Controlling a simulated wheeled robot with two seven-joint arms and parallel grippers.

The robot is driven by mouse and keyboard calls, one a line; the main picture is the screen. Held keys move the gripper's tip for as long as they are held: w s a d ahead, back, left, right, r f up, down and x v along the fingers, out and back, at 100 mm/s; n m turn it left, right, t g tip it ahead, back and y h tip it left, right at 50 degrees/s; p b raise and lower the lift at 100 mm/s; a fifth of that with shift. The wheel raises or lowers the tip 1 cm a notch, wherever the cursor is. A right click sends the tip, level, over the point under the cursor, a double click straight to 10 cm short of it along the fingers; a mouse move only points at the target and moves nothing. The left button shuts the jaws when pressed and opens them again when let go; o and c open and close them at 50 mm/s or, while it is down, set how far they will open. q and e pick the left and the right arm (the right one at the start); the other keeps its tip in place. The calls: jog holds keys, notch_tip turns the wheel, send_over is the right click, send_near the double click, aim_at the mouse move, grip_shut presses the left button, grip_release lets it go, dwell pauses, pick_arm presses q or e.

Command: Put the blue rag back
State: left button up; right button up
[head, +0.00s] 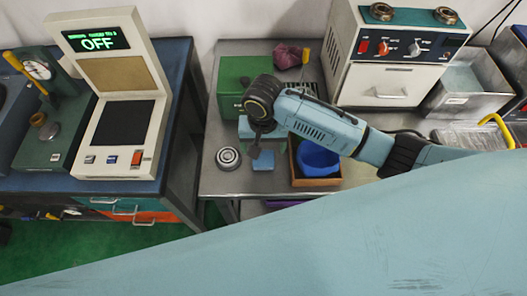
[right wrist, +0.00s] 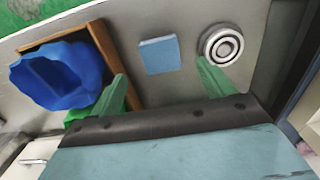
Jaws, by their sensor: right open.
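A light blue flat square (head: 263,160), which looks like a folded rag, lies on the grey metal table; it also shows in the right wrist view (right wrist: 159,55). A darker blue crumpled or bowl-like thing (head: 318,158) sits in a wooden tray (head: 318,182); in the right wrist view it (right wrist: 58,78) bulges over the tray's rim. My right gripper (right wrist: 160,72) is open and empty above the table, its green fingers spread on either side of the light blue square, apart from it. My left gripper is not in view.
A round metal bearing ring (head: 228,158) lies left of the square. A green box (head: 236,76) and a maroon cloth (head: 287,55) are behind. A white machine (head: 392,84) and metal bins (head: 465,86) stand right. A display reading OFF (head: 97,41) stands on the left bench.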

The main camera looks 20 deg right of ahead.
jog(key=shift+r, duration=2.2)
